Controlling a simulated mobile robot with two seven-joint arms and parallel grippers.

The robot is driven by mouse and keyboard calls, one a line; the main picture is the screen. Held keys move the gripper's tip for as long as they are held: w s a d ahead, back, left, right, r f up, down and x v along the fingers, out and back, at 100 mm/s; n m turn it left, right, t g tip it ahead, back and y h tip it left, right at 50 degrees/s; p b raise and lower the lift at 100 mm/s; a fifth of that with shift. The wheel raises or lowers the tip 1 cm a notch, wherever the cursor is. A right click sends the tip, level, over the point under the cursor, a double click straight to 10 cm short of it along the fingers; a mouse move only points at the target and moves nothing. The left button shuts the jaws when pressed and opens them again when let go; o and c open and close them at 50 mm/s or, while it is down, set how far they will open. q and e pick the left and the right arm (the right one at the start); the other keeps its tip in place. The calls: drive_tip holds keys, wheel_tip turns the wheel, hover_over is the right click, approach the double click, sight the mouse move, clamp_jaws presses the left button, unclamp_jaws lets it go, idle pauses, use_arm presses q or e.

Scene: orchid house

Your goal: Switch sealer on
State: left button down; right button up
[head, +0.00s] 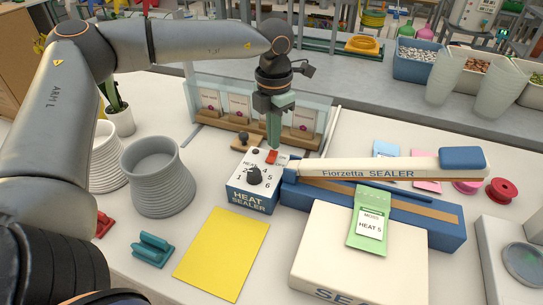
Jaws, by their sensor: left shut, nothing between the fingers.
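The heat sealer has a control box (250,192) with a blue and white front marked HEAT SEALER. A black dial (254,175) with numbers around it and a red switch (271,157) are on its top. The sealer's long arm (380,167), marked Fiorzetta SEALER, lies to the right above a blue base (440,232). My left gripper (273,146) is shut and empty, pointing down with its fingertips at or just above the red switch; I cannot tell whether they touch. My right gripper is not in view.
A yellow sheet (222,252), teal clip (151,253) and stacked grey pots (158,172) are to the left. A glass-fronted rack (319,120) stands behind.

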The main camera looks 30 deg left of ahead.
sight(273, 153)
use_arm(q)
drive_tip(key=shift+f+b, duration=0.7)
drive_tip(key=shift+f, duration=0.35)
idle(0.9)
drive_tip(key=shift+r+p, duration=2.75)
drive_tip(key=shift+r, duration=0.85)
